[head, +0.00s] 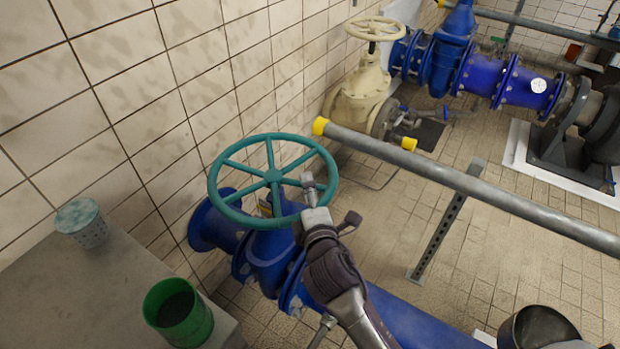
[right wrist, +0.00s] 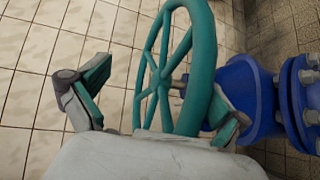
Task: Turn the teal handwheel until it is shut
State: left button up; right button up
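The teal handwheel (head: 272,176) sits on top of a blue valve (head: 266,250) beside the tiled wall, left of centre in the head view. My right gripper (head: 330,200) is at the wheel's near right rim. In the right wrist view the handwheel (right wrist: 203,75) rises between the widely parted fingers of my right gripper (right wrist: 165,100). The fingers look open, one on each side of the rim, with a gap on the left side. Whether the right finger touches the rim I cannot tell. My left gripper is not in view.
A grey rail (head: 480,187) with yellow ends crosses to the right of the wheel. A grey ledge (head: 90,290) at lower left holds a green cup (head: 185,325) and a speckled cup (head: 85,228). A cream valve (head: 362,95) stands behind. Tiled floor (head: 500,270) is partly clear at right.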

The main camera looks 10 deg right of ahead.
notch_tip(320, 180, up, 7)
jog(key=t, duration=0.1)
jog(key=shift+t, duration=0.3)
jog(key=shift+g, duration=0.7)
notch_tip(320, 180, down, 6)
jog(key=shift+r, duration=0.2)
jog(key=shift+c, duration=0.6)
jog(key=shift+s+a+r, duration=0.1)
jog(key=shift+s, duration=0.5)
jog(key=c, duration=0.3)
jog(key=s, duration=1.5)
jog(key=shift+s+a+r, duration=0.15)
jog(key=shift+s, duration=0.2)
